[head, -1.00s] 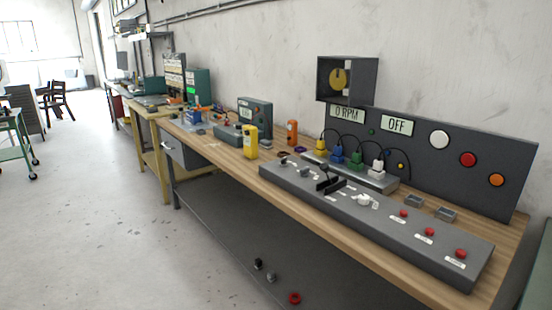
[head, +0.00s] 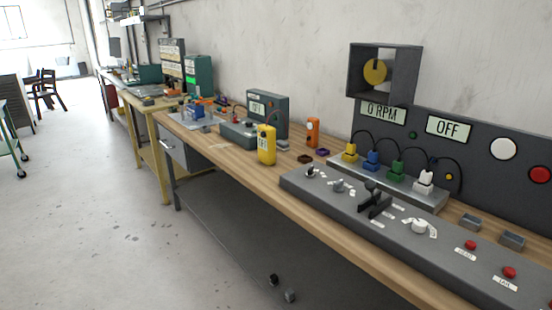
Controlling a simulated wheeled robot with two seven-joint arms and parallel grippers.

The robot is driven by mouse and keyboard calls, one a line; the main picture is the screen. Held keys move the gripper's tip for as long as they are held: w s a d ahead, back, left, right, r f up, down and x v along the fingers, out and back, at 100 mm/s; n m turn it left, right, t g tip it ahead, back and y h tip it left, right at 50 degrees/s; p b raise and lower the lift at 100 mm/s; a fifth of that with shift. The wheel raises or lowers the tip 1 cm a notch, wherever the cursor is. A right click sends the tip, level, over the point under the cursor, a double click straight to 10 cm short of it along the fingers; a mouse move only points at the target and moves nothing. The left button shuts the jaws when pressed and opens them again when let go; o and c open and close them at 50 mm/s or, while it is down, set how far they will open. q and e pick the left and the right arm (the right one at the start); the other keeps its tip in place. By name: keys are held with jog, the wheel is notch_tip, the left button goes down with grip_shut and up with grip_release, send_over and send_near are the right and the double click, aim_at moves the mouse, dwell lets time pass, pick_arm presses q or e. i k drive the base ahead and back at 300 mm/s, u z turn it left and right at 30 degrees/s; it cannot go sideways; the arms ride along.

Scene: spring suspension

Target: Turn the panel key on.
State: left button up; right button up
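The grey sloped control panel (head: 340,207) lies along the wooden bench at the right in the head view. At its left end is a small dark switch (head: 310,171) with white labels, possibly the key. Beside it are a grey knob (head: 340,186), a black lever (head: 374,196) and a white rotary knob (head: 419,227). I cannot tell the key's position at this size. A display (head: 449,127) on the upright back panel reads OFF, and another display (head: 383,113) reads 0 RPM.
Yellow, blue, green and white plugs stand on a power strip (head: 430,195) behind the panel. A yellow meter (head: 266,145) and an orange device (head: 312,132) stand left of it. The floor (head: 90,220) at left is clear.

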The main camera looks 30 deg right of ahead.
aim_at(309, 174)
jog(key=z, duration=0.35)
jog(key=i, duration=0.8)
jog(key=z, duration=0.65)
